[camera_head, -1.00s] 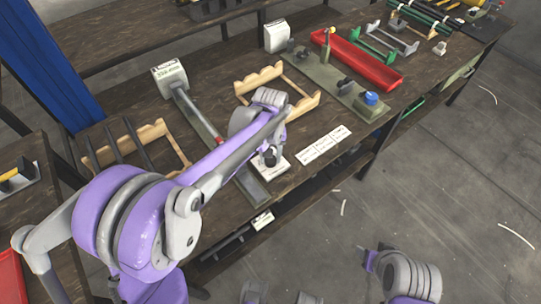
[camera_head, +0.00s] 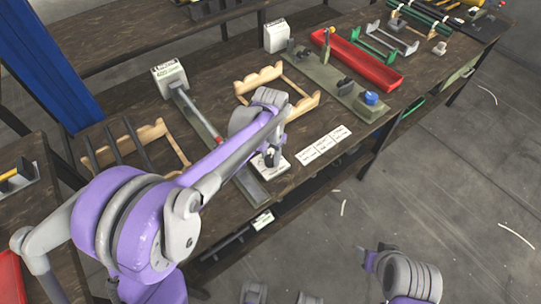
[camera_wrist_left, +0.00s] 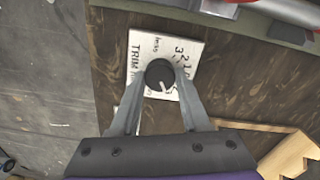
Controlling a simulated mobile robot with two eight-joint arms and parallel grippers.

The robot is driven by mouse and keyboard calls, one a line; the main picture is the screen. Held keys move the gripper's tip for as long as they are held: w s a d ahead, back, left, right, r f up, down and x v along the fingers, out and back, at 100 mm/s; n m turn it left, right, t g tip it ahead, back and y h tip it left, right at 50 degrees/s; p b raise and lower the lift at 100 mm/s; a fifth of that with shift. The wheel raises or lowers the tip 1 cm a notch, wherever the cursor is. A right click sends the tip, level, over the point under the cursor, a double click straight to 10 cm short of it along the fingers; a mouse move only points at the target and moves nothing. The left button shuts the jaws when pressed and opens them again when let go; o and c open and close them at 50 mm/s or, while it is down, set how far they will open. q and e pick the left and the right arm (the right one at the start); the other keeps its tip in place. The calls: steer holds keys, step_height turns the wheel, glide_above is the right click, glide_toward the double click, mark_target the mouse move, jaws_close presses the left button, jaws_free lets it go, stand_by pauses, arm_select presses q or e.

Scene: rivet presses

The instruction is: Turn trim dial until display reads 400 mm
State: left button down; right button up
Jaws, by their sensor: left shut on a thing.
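The trim dial is a round black knob (camera_wrist_left: 159,74) with a white pointer line that slants to the lower right in the left wrist view. It sits on a white plate (camera_wrist_left: 139,47) printed with "TRIM" and scale numbers. My left gripper (camera_wrist_left: 160,70) is shut on the knob, one finger on each side. In the head view the gripper (camera_head: 271,157) is over the plate (camera_head: 283,166) at the bench's front edge and hides most of the knob. A white display box (camera_head: 169,79) stands further back on the bench; its digits are too small to read surely.
A grey rail (camera_head: 204,122) runs from the display box towards the front edge. Wooden racks (camera_head: 303,106) stand on both sides of it. White label cards (camera_head: 325,145) lie right of the dial. A green board (camera_head: 327,79) and red tray (camera_head: 363,61) are further right.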

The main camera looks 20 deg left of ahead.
mark_target(270, 159)
stand_by(0.5)
arm_select(q)
steer(key=shift+c, duration=1.9)
jaws_free()
step_height(270, 159, up, 11)
steer(key=p, duration=0.1)
steer(key=s+a+n+t+p, duration=0.2)
steer(key=s+p, duration=0.1)
steer(key=s, duration=0.7)
steer(key=s+a+n+t+p, duration=0.2)
steer(key=s+t+p, duration=0.1)
steer(key=s, duration=0.7)
steer(key=shift+s+a+r+n+p, duration=0.3)
steer(key=shift+s+r+p, duration=0.05)
steer(key=shift+p, duration=0.15)
